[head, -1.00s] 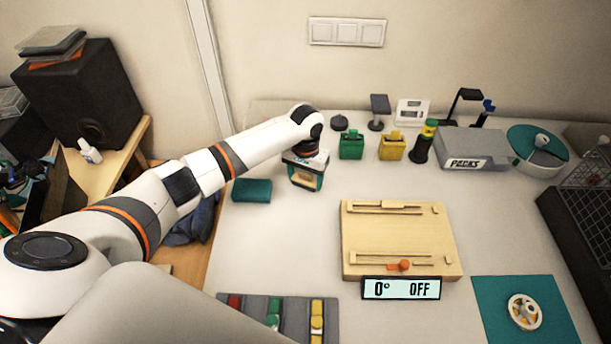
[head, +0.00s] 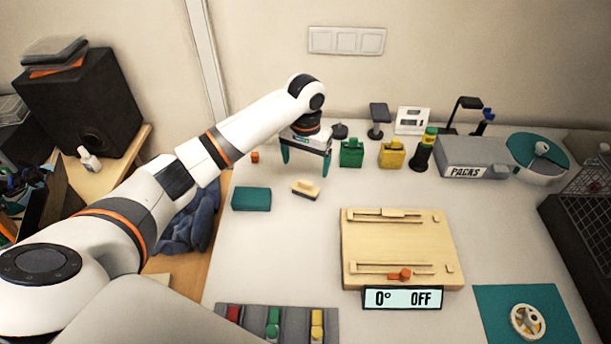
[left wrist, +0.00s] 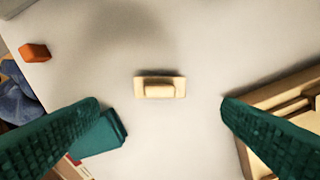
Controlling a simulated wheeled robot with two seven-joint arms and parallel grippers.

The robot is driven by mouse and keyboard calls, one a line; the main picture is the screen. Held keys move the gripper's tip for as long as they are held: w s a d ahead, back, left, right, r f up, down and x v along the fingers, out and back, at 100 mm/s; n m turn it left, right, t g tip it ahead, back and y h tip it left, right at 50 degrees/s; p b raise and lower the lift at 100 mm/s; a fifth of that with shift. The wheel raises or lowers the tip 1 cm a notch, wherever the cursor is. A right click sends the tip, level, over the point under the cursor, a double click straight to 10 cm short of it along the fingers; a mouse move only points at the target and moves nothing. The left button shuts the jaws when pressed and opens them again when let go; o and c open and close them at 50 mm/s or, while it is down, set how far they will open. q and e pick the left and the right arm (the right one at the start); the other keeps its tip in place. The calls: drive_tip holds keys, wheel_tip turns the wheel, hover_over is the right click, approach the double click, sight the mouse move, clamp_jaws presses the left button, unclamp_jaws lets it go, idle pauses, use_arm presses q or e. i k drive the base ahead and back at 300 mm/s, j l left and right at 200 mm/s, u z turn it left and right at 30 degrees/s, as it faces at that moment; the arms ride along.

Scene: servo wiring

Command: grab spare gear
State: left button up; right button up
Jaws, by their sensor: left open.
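A white wheel-like part with yellow inside (head: 528,322), the only gear-like thing I see, lies on a teal mat (head: 490,296) at the front right. My left gripper (head: 305,172) is open and empty at the back left of the table, far from that part. A small beige block with a raised top (head: 306,189) sits on the table below the gripper. In the left wrist view the block (left wrist: 160,88) shows ahead, centred between the spread teal fingertips (left wrist: 160,104), touching neither. My right gripper is not in view.
A teal block (head: 251,199) and an orange cube (head: 255,157) lie left of the gripper. A wooden board with sliders (head: 400,235) stands mid-table, its display reading 0° OFF (head: 402,299). Green (head: 351,154) and yellow (head: 392,154) containers stand behind. A grey tray (head: 290,322) is at the front.

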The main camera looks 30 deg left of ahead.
sight(532, 318)
drive_tip(key=k+j, duration=0.25)
drive_tip(key=k, duration=0.2)
drive_tip(key=k+j, duration=0.25)
drive_tip(key=k, duration=0.25)
drive_tip(key=k+j, duration=0.25)
drive_tip(key=k, duration=0.2)
